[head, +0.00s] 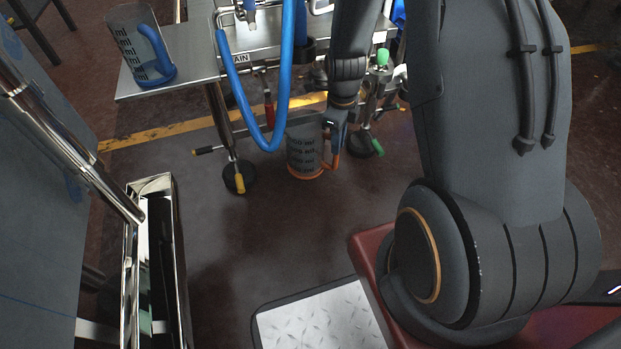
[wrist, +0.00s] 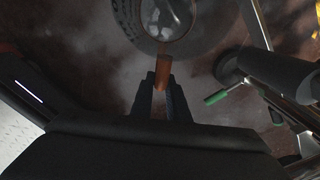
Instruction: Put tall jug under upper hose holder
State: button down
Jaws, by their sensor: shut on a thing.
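A clear jug with dark markings and an orange handle (head: 303,153) is low near the floor, below the metal bench. My gripper (head: 331,132) is shut on its handle, at the jug's right side. In the wrist view the orange handle sits between my fingers (wrist: 163,88), with the round jug rim (wrist: 172,22) beyond. I cannot tell if the jug's base touches the floor. Another marked jug with a blue handle (head: 136,50) stands on the bench's left end. A blue hose (head: 236,88) hangs in a loop from the bench. I cannot clearly make out the upper hose holder.
The metal bench (head: 180,78) has legs with dark feet and yellow and green levers near the jug. A shiny metal frame (head: 152,190) stands at the left. A checkered metal plate (head: 322,318) lies in front. The floor (head: 250,225) between is clear.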

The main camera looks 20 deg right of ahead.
aim_at(335, 168)
notch_tip(335, 168, down, 10)
jog(key=b, duration=0.5)
jog(key=shift+r, duration=0.15)
jog(key=c, duration=1.7)
grip_release()
notch_tip(335, 168, up, 12)
jog(key=p, duration=0.6)
jog(key=shift+p, duration=0.3)
jog(key=shift+r, duration=0.1)
